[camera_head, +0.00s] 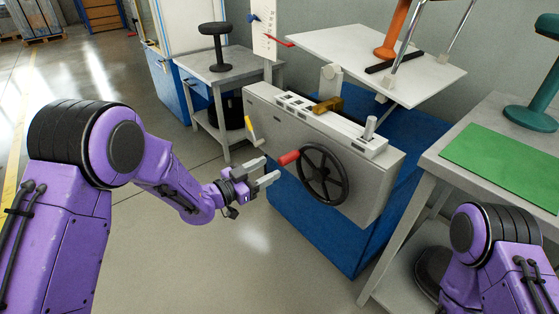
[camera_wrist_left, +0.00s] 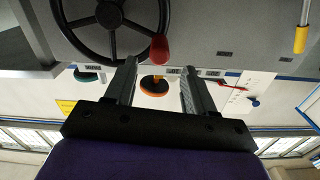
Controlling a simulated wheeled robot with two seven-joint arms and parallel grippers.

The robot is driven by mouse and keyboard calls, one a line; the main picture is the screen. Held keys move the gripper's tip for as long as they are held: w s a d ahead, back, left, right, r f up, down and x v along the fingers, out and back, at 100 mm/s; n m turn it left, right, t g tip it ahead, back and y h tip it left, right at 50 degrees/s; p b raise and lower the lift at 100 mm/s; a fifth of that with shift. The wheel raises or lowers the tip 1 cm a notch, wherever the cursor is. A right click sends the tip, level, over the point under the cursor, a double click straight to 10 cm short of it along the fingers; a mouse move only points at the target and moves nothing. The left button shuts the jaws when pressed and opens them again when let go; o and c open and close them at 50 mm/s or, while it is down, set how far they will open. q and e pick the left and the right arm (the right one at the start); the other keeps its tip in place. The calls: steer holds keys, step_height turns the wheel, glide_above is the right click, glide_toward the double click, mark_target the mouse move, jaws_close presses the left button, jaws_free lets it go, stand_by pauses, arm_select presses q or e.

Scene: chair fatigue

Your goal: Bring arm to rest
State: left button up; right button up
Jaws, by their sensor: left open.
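My left gripper (camera_head: 262,173) is open and empty, to the left of the machine with the handwheel. Its two fingers also show spread apart in the left wrist view (camera_wrist_left: 158,88). The black handwheel (camera_head: 323,174) with a red handle (camera_head: 289,158) is on the front of the grey machine (camera_head: 380,185). The red handle is just right of the left fingertips in the head view, apart from them as far as I can tell. In the left wrist view the red handle (camera_wrist_left: 159,49) appears beyond the fingers. My right arm shows at the lower right, but its gripper is out of view.
A yellow-handled lever (camera_head: 250,127) is on the machine's left side. A grey table (camera_head: 225,77) with a black stool-like piece (camera_head: 215,45) stands behind. A workbench with a green mat (camera_head: 505,160) is at the right. The floor beneath the left gripper is clear.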

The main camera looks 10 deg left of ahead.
arm_select(q)
steer(key=shift+v, duration=0.95)
